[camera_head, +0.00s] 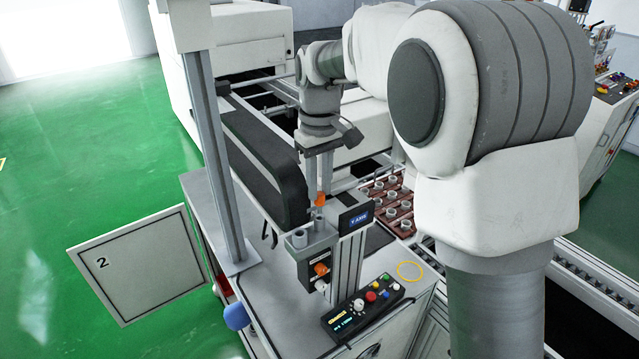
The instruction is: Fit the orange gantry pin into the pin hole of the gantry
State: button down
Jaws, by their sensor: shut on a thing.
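The orange gantry pin (320,200) shows as a small orange piece at the lower end of my gripper (319,190). My gripper points down and is shut on the pin, though its fingertips are small and partly merge with the background. The gantry (349,252) is a grey upright post with a dark box labelled Y-AXIS. A grey bracket with round sockets (298,238) is at its left side. The pin is just above or at a grey cylindrical part of this bracket. I cannot tell whether its tip is inside the pin hole, which is hidden.
A second orange part (321,268) sits lower on the gantry. A control box with coloured buttons (363,305) lies in front. A dark belt unit (262,165) stands left, and a brown tray of pots (383,190) right. A yellow ring (410,271) marks bare tabletop.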

aim_at(319, 194)
jog(key=shift+f+b, duration=1.15)
jog(key=shift+f, duration=0.75)
jog(key=c, duration=0.6)
grip_release()
jog(key=shift+c, duration=0.2)
jog(key=shift+r, duration=0.1)
notch_tip(319, 194, up, 17)
jog(key=shift+r+p, duration=0.2)
jog(key=shift+p, duration=0.15)
